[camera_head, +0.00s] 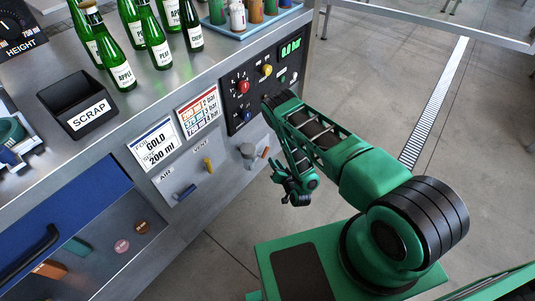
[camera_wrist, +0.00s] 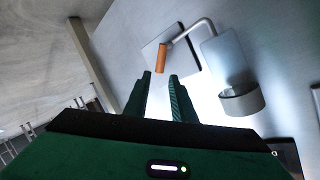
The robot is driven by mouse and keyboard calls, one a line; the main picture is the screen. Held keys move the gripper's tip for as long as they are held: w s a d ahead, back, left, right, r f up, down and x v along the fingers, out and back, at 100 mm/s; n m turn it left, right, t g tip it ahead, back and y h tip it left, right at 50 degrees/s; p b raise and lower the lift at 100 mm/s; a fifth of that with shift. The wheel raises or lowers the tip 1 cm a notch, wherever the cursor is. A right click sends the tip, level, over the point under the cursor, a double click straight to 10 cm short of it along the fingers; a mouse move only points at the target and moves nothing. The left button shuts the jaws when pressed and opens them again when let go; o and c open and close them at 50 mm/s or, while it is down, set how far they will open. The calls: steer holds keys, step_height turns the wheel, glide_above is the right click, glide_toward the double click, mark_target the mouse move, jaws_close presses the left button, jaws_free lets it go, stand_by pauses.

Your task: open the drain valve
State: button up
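The likely drain valve shows an orange handle (camera_head: 265,152) on the lower front panel, beside a grey round fitting; its label is not readable. In the wrist view the orange handle (camera_wrist: 168,60) sits at the end of a bent grey rod, just beyond the fingertips and apart from them. My gripper (camera_head: 296,198) hangs in front of and below the handle in the head view. In the wrist view my gripper (camera_wrist: 160,76) has a gap between its two fingers, with nothing in it.
A grey cup-like holder (camera_wrist: 241,101) sticks out right of the handle. On the panel are a yellow vent lever (camera_head: 208,165) and a blue air lever (camera_head: 185,191). A dark control box (camera_head: 240,112) with coloured knobs is above. Open floor lies right.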

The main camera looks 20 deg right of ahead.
steer(key=x, duration=1)
steer(key=shift+w, duration=0.2)
steer(key=shift+c, duration=0.2)
